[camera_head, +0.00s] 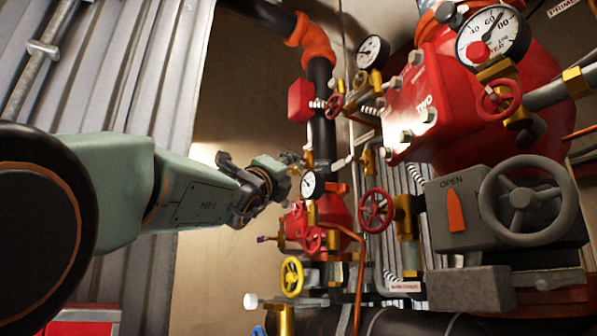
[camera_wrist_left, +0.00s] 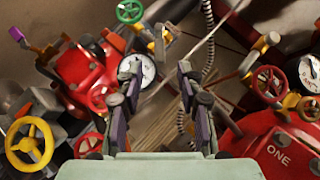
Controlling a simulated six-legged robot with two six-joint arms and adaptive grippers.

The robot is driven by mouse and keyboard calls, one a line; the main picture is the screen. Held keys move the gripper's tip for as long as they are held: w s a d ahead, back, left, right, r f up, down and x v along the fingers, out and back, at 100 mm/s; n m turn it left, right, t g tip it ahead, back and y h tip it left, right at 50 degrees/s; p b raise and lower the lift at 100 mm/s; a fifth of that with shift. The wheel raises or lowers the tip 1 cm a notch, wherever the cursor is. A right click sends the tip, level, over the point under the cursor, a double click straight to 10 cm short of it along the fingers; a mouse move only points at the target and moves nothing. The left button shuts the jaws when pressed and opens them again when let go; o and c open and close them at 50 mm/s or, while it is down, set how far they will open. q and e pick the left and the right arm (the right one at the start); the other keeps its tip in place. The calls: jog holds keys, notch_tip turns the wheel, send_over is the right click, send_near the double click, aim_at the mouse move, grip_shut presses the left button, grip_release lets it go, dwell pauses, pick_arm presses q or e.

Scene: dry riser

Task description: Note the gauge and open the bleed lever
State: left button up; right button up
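My left gripper (camera_head: 262,172) reaches in from the left, close to the small white gauge (camera_head: 312,184) on the red valve body (camera_head: 335,215). In the left wrist view its two fingers (camera_wrist_left: 158,72) stand apart with nothing between them. The gauge dial (camera_wrist_left: 147,70) shows just behind the left finger, which covers part of it; its reading is too small to tell. A small purple-tipped lever (camera_head: 266,239) sticks out left of the red body and also shows in the left wrist view (camera_wrist_left: 17,34). I cannot tell whether it is the bleed lever. My right gripper is out of view.
A yellow handwheel (camera_head: 291,276) and red handwheels (camera_head: 375,210) stand below and beside the gauge. A large gauge (camera_head: 493,37), a red plate (camera_head: 412,108) and a grey handwheel box (camera_head: 462,215) marked OPEN crowd the right. The bare wall panel (camera_head: 225,270) leaves room below my arm.

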aim_at(298, 164)
pick_arm(q)
jog(key=p+x, duration=0.2)
jog(key=x, duration=0.1)
jog(key=shift+w+r, duration=0.15)
jog(key=p+x, duration=0.2)
jog(key=shift+w+p, duration=0.1)
jog(key=shift+p, duration=0.25)
grip_shut()
dwell(0.4)
